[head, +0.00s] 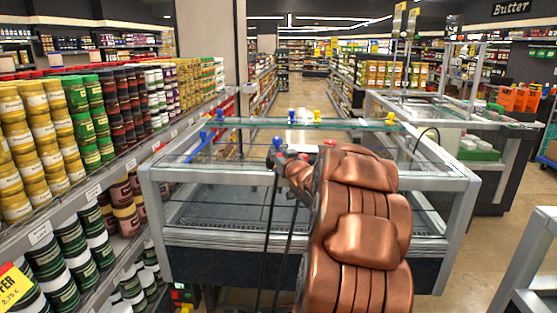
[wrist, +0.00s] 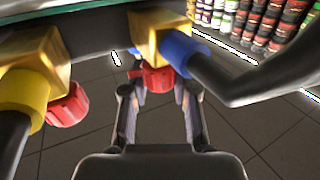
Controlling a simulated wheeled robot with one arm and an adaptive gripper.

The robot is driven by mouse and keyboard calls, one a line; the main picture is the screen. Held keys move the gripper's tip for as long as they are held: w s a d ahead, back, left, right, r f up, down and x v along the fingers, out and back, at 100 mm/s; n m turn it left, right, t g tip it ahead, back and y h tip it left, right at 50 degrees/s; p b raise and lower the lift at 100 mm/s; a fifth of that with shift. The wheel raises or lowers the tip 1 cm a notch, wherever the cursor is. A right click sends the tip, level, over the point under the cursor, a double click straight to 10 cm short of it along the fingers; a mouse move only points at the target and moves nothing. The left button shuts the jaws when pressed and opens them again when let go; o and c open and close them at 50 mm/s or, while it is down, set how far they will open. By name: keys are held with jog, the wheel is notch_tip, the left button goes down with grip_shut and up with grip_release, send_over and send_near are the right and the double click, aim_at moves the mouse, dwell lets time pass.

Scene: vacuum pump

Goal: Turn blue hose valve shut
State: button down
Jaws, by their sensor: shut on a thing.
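In the wrist view, the blue hose valve is a brass block (wrist: 150,33) with a blue collar (wrist: 182,52) and a red knob (wrist: 156,79). A black hose (wrist: 228,82) runs from the blue collar to the right. My gripper (wrist: 157,88) is shut on this red knob, with one finger on each side. In the head view, the blue fitting (head: 277,143) shows just left of my gripper (head: 292,162), but my copper-coloured arm hides much of the valve and the knob in the grip.
A second brass valve (wrist: 40,62) with a yellow collar (wrist: 24,95) and red knob (wrist: 68,104) is close on the left in the wrist view. A glass-topped case (head: 225,160) stands below my arm. Stocked shelves (head: 100,190) line the left side.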

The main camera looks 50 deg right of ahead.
jog(key=h+b, duration=0.1)
jog(key=b, duration=0.1)
jog(key=shift+f+m+b, duration=0.1)
jog(key=shift+m+b, duration=0.2)
jog(key=shift+b, duration=0.1)
jog(key=h+b, duration=0.1)
jog(key=b, duration=0.1)
jog(key=m+g+b, duration=0.1)
jog(key=b, duration=0.1)
jog(key=shift+s+d+f+g+h+b, duration=0.1)
jog(key=shift+s+d+g+h+b, duration=0.1)
jog(key=shift+g+h+b, duration=0.15)
jog(key=shift+m+h+b, duration=0.25)
jog(key=shift+m+b, duration=0.15)
jog(key=shift+b, duration=0.85)
jog(key=shift+w+a+r+g+b, duration=0.15)
jog(key=shift+a+r+g+b, duration=0.15)
jog(key=shift+b, duration=0.1)
jog(key=c, duration=0.9)
grip_release()
jog(key=shift+f, duration=0.1)
jog(key=shift+v, duration=5.95)
jog(key=shift+f, duration=0.15)
